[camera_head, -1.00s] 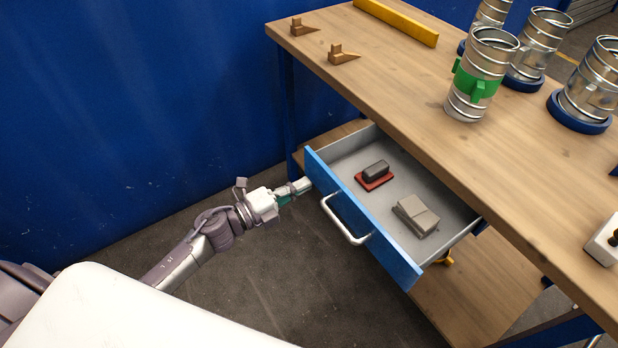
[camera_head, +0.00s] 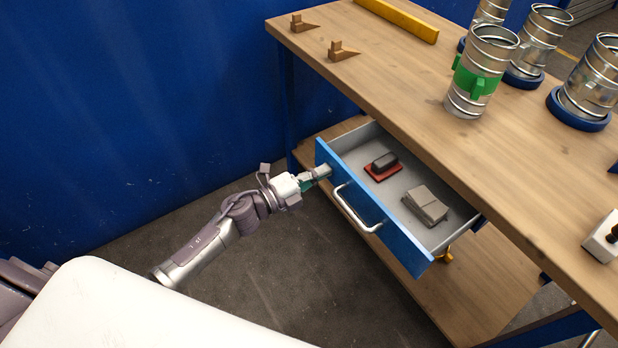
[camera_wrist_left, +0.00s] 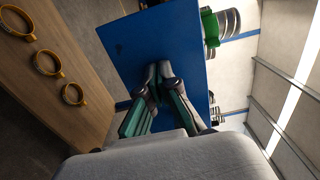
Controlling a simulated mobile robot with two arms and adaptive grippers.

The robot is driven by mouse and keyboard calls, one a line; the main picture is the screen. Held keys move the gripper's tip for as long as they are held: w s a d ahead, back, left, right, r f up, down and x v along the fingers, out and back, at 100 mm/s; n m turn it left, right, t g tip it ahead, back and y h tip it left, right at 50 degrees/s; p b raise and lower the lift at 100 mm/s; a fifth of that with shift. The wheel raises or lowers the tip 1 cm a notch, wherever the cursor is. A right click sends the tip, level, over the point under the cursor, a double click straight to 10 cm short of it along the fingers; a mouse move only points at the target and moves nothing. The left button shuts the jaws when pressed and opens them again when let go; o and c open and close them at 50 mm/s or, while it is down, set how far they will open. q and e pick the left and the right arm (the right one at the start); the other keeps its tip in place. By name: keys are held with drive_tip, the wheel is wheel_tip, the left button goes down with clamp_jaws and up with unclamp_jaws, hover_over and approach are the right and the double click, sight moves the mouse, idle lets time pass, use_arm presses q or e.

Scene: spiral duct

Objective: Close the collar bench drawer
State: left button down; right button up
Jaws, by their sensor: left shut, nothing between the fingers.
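The collar bench drawer (camera_head: 405,240) has a blue front and a silver bar handle (camera_head: 352,208). It stands partly open under the bench top. Inside lie a dark block on a red base (camera_head: 383,166) and a grey stack of flat pieces (camera_head: 427,205). My left gripper (camera_head: 325,172) is shut and empty, its fingertips at the drawer front's left part, beside the handle and not around it. In the left wrist view the fingers (camera_wrist_left: 160,75) are together against the blue front (camera_wrist_left: 165,40); exact contact is hard to tell. My right gripper is not in view.
The wooden bench top (camera_head: 440,85) holds metal ducts, one with a green collar (camera_head: 473,80), brown wedges (camera_head: 343,50) and a yellow bar (camera_head: 397,20). A lower shelf (camera_head: 470,290) runs beneath the drawer. A blue wall (camera_head: 130,100) stands behind; the floor in front is clear.

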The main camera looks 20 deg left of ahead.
sight(375, 152)
use_arm(q)
drive_tip(key=b+x, duration=0.4)
drive_tip(key=x, duration=1.3)
drive_tip(key=shift+w+d, duration=0.35)
drive_tip(key=shift+w, duration=0.05)
drive_tip(key=shift+r, duration=0.25)
drive_tip(key=shift+r, duration=0.15)
drive_tip(key=shift+a, duration=0.1)
